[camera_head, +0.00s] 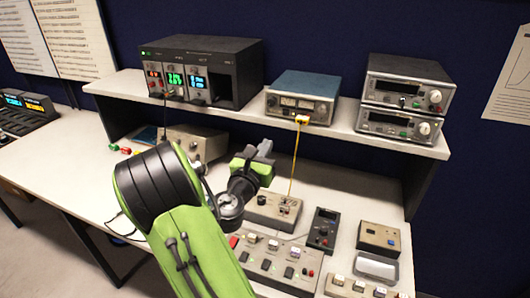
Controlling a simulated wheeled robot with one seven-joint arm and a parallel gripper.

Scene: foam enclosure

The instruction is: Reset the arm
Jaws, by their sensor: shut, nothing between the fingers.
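My arm, green with black joints, reaches up from the bottom of the head view over the white bench. My gripper (264,148) is at its end, in front of the gap under the shelf. It looks small and partly turned away; its fingers are close together, shut, with nothing visible between them. It appears above the bench and apart from the devices, though its exact height is hard to tell.
A white shelf (240,119) carries a black rack unit (232,78), a blue-topped meter (303,95) and two stacked grey instruments (405,95). A yellow cable (296,160) hangs down to a box (272,210). A switch panel (270,262) and small devices crowd the bench. The left bench is clearer.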

